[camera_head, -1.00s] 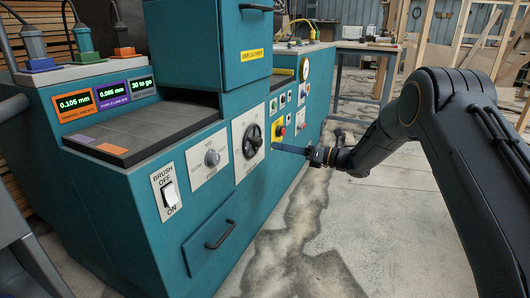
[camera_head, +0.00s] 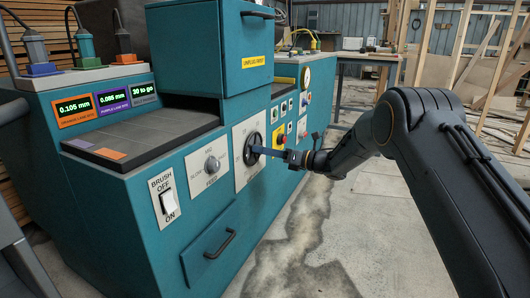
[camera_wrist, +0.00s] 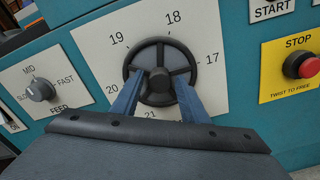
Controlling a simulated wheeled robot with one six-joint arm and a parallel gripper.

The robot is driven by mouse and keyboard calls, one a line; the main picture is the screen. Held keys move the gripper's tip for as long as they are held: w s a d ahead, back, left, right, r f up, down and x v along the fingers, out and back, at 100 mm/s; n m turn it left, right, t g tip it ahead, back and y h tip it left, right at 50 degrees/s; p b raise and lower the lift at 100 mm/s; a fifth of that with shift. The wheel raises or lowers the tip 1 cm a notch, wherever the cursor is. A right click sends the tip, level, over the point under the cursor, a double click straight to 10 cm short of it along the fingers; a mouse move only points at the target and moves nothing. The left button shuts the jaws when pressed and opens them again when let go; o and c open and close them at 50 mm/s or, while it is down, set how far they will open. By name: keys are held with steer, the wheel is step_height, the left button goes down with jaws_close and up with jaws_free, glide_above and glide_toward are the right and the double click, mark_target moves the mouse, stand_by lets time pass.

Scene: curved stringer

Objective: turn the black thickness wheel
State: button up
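The black thickness wheel (camera_head: 250,141) is a spoked handwheel on a white numbered plate on the front of the teal machine. In the wrist view the wheel (camera_wrist: 161,43) faces me, with 17 to 21 printed around it. My gripper (camera_head: 257,150) reaches in from the right, with its blue fingers at the wheel. In the wrist view my gripper (camera_wrist: 160,79) has its fingers apart, one on each side of the hub, overlapping the lower half of the wheel. I cannot tell whether the fingertips touch it. The fingers hide parts of the lower rim.
A feed knob (camera_wrist: 40,90) sits left of the wheel. A red stop button (camera_wrist: 304,66) on a yellow plate is to the right. A brush switch (camera_head: 169,201) and a drawer handle (camera_head: 221,243) are on the near front. Open concrete floor lies right of the machine.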

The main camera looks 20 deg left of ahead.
steer(key=c, duration=0.8)
steer(key=shift+m, duration=0.4)
steer(key=m+p, duration=0.2)
steer(key=m, duration=3.2)
steer(key=shift+f+m+p, duration=0.15)
steer(key=shift+m+p, duration=0.15)
steer(key=shift+m, duration=0.1)
